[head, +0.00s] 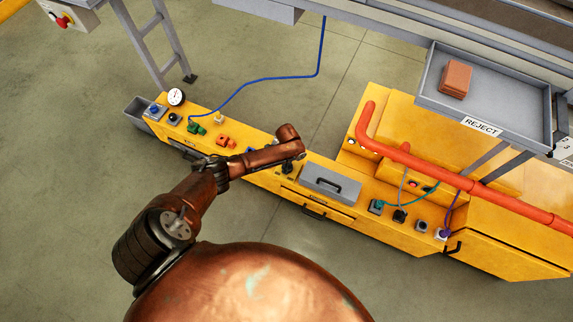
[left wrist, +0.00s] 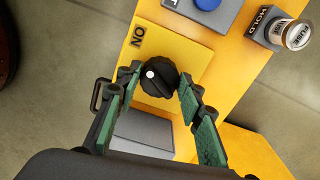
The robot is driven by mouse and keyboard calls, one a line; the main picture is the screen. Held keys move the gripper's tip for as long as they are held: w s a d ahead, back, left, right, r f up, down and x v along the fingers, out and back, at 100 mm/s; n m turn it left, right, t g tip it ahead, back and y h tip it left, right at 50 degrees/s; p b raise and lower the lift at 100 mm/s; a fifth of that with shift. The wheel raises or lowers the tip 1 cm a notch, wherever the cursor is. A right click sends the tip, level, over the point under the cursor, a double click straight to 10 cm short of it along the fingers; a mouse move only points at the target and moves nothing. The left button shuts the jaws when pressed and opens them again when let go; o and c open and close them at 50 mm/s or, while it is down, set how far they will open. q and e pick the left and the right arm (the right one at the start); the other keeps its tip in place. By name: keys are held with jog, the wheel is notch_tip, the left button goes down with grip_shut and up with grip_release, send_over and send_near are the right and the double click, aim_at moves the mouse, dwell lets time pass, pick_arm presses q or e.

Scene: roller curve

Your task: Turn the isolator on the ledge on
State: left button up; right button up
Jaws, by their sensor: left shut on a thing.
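The isolator is a round black ribbed knob (left wrist: 158,78) on a yellow plate (left wrist: 185,45) marked ON. A white dot sits on the knob's upper left part, on the side toward the ON lettering. The fingers of my left gripper (left wrist: 158,88) are on either side of the knob and shut on it. In the head view my left gripper (head: 287,168) is low over the middle of the yellow ledge (head: 262,178), and my arm hides most of the isolator. My right gripper is not in view.
Beside the isolator are a blue button (left wrist: 207,4) and a HOLD box with a fuse (left wrist: 298,34). A grey lidded box (head: 330,184) stands right of my gripper. Further along are a gauge (head: 176,97), a red pipe (head: 420,163) and a REJECT tray (head: 510,110).

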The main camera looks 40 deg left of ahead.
pick_arm(q)
jog(key=shift+s+f+m, duration=0.1)
jog(key=shift+m, duration=1)
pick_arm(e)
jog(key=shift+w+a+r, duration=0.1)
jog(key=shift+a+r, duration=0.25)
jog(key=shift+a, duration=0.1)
pick_arm(q)
jog(key=shift+d+m, duration=0.1)
jog(key=shift+m, duration=0.2)
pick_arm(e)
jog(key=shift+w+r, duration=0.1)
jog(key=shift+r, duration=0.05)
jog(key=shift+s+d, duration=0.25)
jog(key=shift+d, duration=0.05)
pick_arm(q)
jog(key=o, duration=1.2)
jog(key=shift+c, duration=0.2)
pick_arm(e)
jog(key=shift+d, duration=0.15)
pick_arm(q)
notch_tip(320, 180, up, 12)
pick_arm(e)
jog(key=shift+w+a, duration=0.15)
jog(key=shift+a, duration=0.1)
